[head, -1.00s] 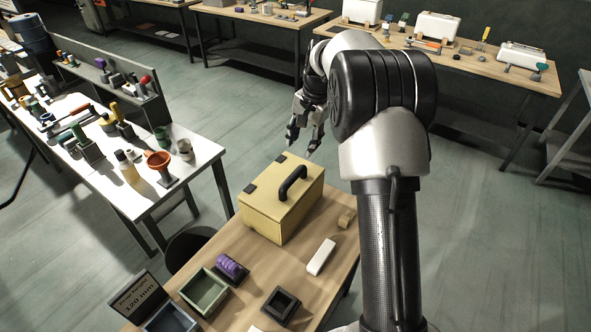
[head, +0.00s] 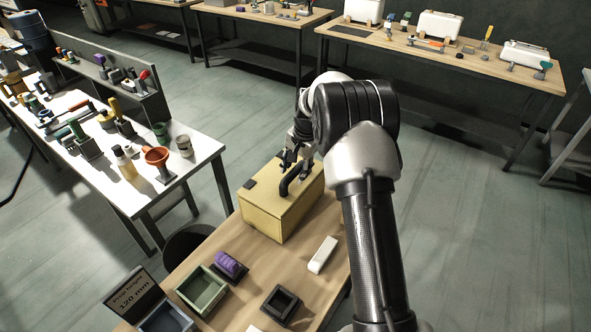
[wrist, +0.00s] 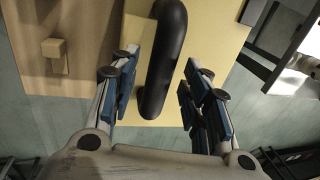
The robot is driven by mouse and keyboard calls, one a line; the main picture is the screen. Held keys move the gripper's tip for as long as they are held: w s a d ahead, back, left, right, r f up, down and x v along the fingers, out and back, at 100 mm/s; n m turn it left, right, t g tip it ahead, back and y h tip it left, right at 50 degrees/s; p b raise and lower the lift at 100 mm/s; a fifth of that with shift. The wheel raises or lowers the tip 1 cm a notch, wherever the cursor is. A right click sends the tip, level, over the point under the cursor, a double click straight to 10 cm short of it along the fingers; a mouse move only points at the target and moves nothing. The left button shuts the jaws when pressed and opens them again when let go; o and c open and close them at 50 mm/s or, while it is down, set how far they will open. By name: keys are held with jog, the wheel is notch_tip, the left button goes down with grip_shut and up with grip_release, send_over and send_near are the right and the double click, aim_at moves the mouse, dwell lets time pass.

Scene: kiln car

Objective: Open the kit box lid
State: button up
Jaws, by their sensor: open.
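The kit box (head: 268,218) is a pale yellow box with its lid (head: 262,199) shut, standing on the wooden table. A black arched handle (head: 290,183) sits on top of the lid. My gripper (head: 294,164) is at the handle's far end. In the wrist view, the open gripper (wrist: 155,95) has its blue-padded fingers on either side of the black handle (wrist: 163,60), with a gap on both sides. The yellow lid (wrist: 200,50) lies beneath it.
On the same table (head: 238,262) are a green tray (head: 203,290), a purple ribbed piece (head: 229,265), a white block (head: 322,254), a dark square tray (head: 281,305) and a sign (head: 134,293). A white bench (head: 195,150) with several tools stands left.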

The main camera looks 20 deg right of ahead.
jog(key=shift+c, duration=0.2)
grip_shut()
dwell(0.3)
